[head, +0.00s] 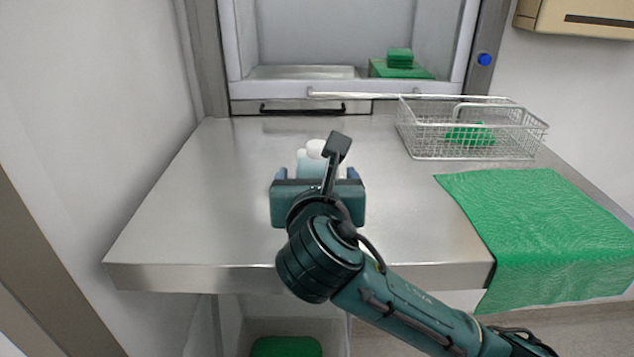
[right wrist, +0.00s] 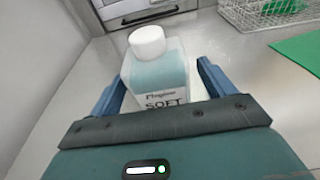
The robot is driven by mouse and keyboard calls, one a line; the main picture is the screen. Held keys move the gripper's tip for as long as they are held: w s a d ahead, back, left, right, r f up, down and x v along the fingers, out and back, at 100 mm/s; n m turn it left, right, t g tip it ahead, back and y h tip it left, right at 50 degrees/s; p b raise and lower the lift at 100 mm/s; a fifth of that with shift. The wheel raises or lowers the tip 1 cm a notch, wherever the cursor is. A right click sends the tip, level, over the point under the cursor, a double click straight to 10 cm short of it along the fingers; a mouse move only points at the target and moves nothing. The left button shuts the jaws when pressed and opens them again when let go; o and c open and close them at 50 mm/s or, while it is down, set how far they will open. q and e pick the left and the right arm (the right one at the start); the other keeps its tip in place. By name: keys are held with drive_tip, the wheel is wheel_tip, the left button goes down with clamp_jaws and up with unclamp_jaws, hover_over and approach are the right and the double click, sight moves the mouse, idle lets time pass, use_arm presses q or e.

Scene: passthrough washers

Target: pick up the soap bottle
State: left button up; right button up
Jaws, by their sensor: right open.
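The soap bottle (right wrist: 156,80) stands upright on the steel counter, with a white cap, a teal upper part and a white label reading "SOFT". In the head view the bottle (head: 316,152) is mostly hidden behind my right gripper. My right gripper (head: 318,178) is open around the bottle, seen from behind. In the right wrist view its blue fingers (right wrist: 160,88) stand on the left and right sides of the bottle, with a small gap visible on the left. The lower part of the bottle is hidden by the gripper body. My left gripper is not in view.
A wire basket (head: 472,145) with a green item stands at the back right. A green cloth (head: 545,225) hangs over the counter's right front edge. The open washer chamber (head: 330,35) is behind, holding green items. The counter's left side (head: 190,210) is clear.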

drive_tip(key=shift+w+f, duration=0.15)
drive_tip(key=shift+w, duration=0.45)
drive_tip(key=c, duration=1.3)
